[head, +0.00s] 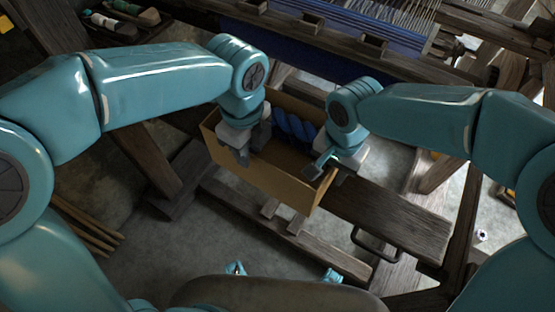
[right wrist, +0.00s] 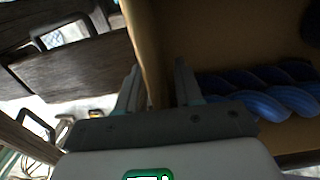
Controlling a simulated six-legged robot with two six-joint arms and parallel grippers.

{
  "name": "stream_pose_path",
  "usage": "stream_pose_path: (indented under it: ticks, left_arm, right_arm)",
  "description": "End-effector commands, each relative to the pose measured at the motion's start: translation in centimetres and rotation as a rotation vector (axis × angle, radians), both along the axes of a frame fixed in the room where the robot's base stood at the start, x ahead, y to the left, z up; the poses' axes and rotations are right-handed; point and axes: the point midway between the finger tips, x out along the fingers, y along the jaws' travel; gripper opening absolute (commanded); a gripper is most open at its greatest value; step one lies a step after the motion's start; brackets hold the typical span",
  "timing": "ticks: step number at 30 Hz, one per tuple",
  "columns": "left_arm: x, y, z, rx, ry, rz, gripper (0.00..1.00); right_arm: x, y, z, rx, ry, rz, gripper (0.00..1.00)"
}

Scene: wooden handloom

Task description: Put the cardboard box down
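The cardboard box (head: 255,174) is tan and open at the top. It is in the middle of the head view, between my two grippers, in front of the loom. Thick twisted blue yarn (head: 296,127) lies inside; it also shows in the right wrist view (right wrist: 265,98). My left gripper (head: 247,150) has its fingers either side of the box's left end wall and looks shut on it. My right gripper (head: 330,170) straddles the right end wall; the right wrist view shows that wall between its fingers (right wrist: 158,88). Whether the box's underside touches the bench is hidden.
A dark wooden bench plank (head: 395,220) with a metal handle (head: 375,246) extends right of the box. The loom's beam and blue cloth (head: 345,30) lie behind. A tray of bobbins (head: 120,18) is at upper left. Wooden sticks (head: 88,228) lie at lower left.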

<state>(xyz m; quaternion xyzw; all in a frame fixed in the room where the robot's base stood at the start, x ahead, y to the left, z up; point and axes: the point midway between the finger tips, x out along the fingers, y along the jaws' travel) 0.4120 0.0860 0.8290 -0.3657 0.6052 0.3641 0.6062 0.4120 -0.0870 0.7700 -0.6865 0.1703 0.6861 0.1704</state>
Motion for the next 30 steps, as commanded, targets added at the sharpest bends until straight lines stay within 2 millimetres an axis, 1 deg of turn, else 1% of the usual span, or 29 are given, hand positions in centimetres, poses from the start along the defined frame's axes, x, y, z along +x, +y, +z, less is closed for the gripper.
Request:
stream_pose_path:
  ticks: [1, 3, 6, 9, 11, 14, 17, 24, 27, 30]
  left_arm:
    - [0.1, -0.1, 1.2, -0.001, -0.005, 0.000, 0.35]
    - [0.1, 0.0, 2.7, -0.002, -0.004, 0.001, 0.35]
    - [0.0, -0.1, 4.3, -0.001, -0.003, -0.001, 0.35]
    - [0.0, 0.0, 5.4, -0.001, -0.002, -0.001, 0.35]
    - [0.0, 0.0, 5.8, 0.000, 0.000, -0.001, 0.35]
    - [0.0, 0.0, 6.0, 0.000, 0.000, 0.000, 0.35]
    - [0.0, 0.0, 6.0, 0.000, 0.000, -0.001, 0.35]
    - [0.0, 0.0, 6.0, 0.000, 0.001, 0.000, 0.35]
    - [0.0, 0.0, 6.0, 0.000, 0.001, 0.000, 0.35]
    - [0.0, 0.0, 6.0, 0.000, 0.001, 0.000, 0.35]
  right_arm:
    - [0.0, 0.0, 0.0, 0.000, 0.000, 0.000, 0.35]
    - [0.0, 0.0, 0.0, 0.000, 0.000, 0.000, 0.35]
    - [0.0, 0.0, 0.0, 0.000, 0.000, 0.000, 0.35]
    - [0.0, 0.0, 0.0, 0.000, 0.000, 0.000, 0.35]
    - [0.0, 0.0, 0.1, 0.000, 0.000, 0.000, 0.35]
    - [0.1, 0.0, 0.8, 0.001, -0.003, -0.001, 0.35]
    - [0.1, 0.1, 2.5, 0.002, -0.005, 0.000, 0.35]
    - [0.1, 0.1, 8.1, 0.002, -0.005, 0.000, 0.35]
    - [0.0, 0.0, 10.0, 0.003, -0.004, 0.000, 0.35]
    - [0.0, 0.1, 11.2, 0.001, -0.003, 0.001, 0.35]
